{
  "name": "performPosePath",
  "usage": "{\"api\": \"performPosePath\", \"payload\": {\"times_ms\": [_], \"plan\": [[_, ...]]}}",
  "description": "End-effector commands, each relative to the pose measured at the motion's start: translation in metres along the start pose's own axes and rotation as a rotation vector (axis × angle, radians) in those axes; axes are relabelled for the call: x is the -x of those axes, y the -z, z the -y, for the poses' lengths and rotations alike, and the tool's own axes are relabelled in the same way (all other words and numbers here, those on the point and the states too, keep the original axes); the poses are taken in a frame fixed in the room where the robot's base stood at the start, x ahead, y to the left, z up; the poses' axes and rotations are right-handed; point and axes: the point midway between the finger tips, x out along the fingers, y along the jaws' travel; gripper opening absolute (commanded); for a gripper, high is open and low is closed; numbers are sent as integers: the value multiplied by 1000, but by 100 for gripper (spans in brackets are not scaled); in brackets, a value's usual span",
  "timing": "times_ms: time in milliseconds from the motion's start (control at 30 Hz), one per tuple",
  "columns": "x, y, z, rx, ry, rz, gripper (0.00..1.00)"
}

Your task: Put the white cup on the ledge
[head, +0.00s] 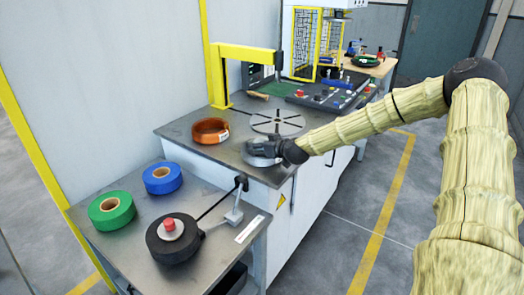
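I cannot make out a white cup in the head view, and no surface is clearly a ledge. My gripper (258,148) is low over the near right corner of the farther metal worktop (185,133). A round silver-grey thing (258,160) lies right under and beside the fingers, partly hidden by them. I cannot tell whether the gripper touches or holds it, or whether the fingers are open or shut.
A copper-coloured coil (210,131) and a slotted disc (277,122) are near the gripper. A yellow post (215,75) stands behind. The nearer table (135,252) bears green (111,209), blue (162,178) and black (174,250) rolls. A control panel (330,93) is farther back.

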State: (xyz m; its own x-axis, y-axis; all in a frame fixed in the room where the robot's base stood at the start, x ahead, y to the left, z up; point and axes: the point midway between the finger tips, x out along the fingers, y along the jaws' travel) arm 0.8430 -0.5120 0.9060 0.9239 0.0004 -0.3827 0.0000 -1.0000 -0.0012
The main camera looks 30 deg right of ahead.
Motion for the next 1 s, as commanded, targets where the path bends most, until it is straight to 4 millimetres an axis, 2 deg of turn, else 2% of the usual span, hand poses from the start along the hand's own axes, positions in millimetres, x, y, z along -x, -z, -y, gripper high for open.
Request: {"api": "performPosePath", "payload": {"times_ms": [67, 100, 333, 467, 500, 767, 1000], "plan": [[0, 0, 0, 0, 0, 0, 78], [0, 0, 0, 0, 0, 0, 74], [0, 0, 0, 0, 0, 0, 33], [0, 0, 0, 0, 0, 0, 32], [0, 0, 0, 0, 0, 0, 29], [1, 2, 0, 0, 0, -1, 29], [6, 17, 0, 2, 0, -2, 29]]}}
